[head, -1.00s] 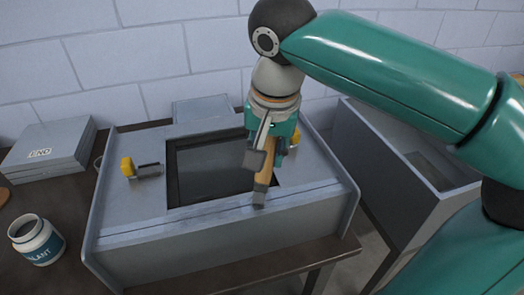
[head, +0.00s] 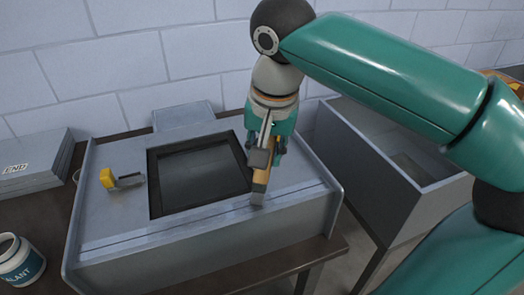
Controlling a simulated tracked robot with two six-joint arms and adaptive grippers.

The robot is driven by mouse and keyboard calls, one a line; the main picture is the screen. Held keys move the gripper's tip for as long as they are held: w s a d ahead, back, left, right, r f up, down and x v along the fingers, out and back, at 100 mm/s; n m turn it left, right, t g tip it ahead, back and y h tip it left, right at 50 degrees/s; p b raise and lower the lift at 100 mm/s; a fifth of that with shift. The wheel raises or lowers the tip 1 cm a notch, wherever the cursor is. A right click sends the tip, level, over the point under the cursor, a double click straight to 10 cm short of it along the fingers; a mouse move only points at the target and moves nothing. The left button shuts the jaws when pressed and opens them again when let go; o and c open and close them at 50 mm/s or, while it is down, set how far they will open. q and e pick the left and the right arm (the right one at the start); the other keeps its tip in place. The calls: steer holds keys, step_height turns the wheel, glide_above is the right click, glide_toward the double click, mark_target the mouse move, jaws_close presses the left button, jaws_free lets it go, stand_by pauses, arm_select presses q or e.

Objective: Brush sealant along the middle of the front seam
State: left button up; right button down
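The grey duct box (head: 110,215) sits on the table with a dark rectangular opening in its top. Its front seam (head: 170,232) runs as thin lines along the top near the front edge. My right gripper (head: 262,158) is shut on a brush with a wooden handle (head: 261,176). The brush points down, its grey tip (head: 258,196) at the seam, right of the middle. I cannot tell whether the tip touches, or whether sealant lies on the seam. The open sealant jar (head: 20,262) stands at the left, partly cut off. My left gripper is out of view.
A yellow clamp (head: 110,180) stands on the duct's left top. Flat grey boxes marked END (head: 30,165) lie at the left. An open grey bin (head: 365,165) stands to the right, and a block wall is behind.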

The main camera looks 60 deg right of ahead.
steer(key=shift+s+d, duration=0.15)
steer(key=shift+s+d+r, duration=0.1)
steer(key=shift+s+d, duration=0.3)
steer(key=shift+d, duration=0.25)
steer(key=shift+s+d, duration=0.35)
steer(key=shift+d, duration=0.25)
steer(key=shift+s+d, duration=0.1)
steer(key=shift+s+d+b, duration=0.6)
steer(key=shift+s+d, duration=0.15)
steer(key=shift+d, duration=0.35)
steer(key=shift+f, duration=0.2)
steer(key=shift+r, duration=0.1)
steer(key=shift+s+d, duration=0.1)
steer(key=shift+p, duration=0.3)
